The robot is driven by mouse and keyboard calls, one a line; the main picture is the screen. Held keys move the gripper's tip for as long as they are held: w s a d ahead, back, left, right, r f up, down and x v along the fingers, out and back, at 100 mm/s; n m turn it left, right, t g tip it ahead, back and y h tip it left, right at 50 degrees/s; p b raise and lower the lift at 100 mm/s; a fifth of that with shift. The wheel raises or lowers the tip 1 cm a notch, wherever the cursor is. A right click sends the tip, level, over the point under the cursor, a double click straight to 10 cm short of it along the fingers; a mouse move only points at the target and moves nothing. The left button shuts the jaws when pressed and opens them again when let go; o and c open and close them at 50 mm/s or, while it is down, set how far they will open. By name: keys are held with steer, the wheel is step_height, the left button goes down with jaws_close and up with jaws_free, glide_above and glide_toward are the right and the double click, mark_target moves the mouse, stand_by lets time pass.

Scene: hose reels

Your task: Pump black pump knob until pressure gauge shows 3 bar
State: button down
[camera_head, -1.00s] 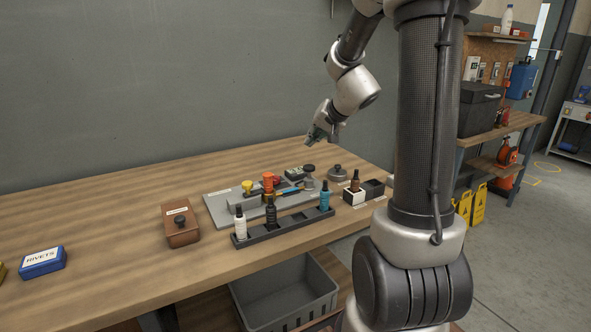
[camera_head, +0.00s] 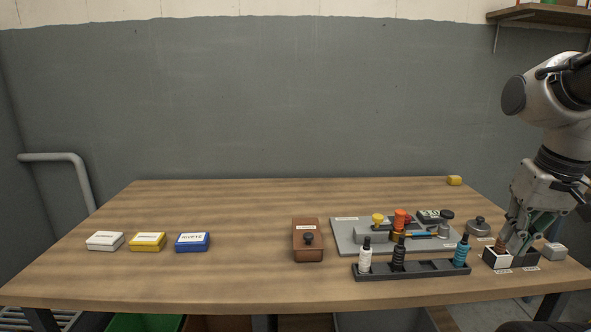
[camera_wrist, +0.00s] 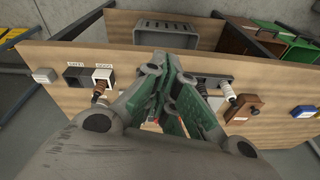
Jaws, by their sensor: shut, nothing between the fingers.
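A grey board (camera_head: 345,245) carries a yellow knob (camera_head: 377,218), an orange-red knob (camera_head: 400,219) and, at its right, a black knob (camera_head: 447,215). A small dark panel (camera_head: 428,215) beside it may be the gauge; no reading is legible. Another black knob (camera_head: 308,238) sits on a brown box (camera_head: 308,254) left of the board. My gripper (camera_head: 515,248) is right of the board, low over the small boxes, shut and empty. Its fingers (camera_wrist: 170,80) also show in the wrist view, hiding most of the board.
A black rack (camera_head: 425,270) with white, black and blue bottles stands in front of the board. A brown bottle (camera_head: 501,245) stands in a white box (camera_head: 496,260) close to my gripper. A round grey lidded item (camera_head: 478,228) is between board and gripper.

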steer(key=r, duration=0.1)
steer(key=s+a+r+n+t, duration=0.1)
steer(key=s+a+r+n, duration=0.1)
steer(key=shift+t, duration=0.4)
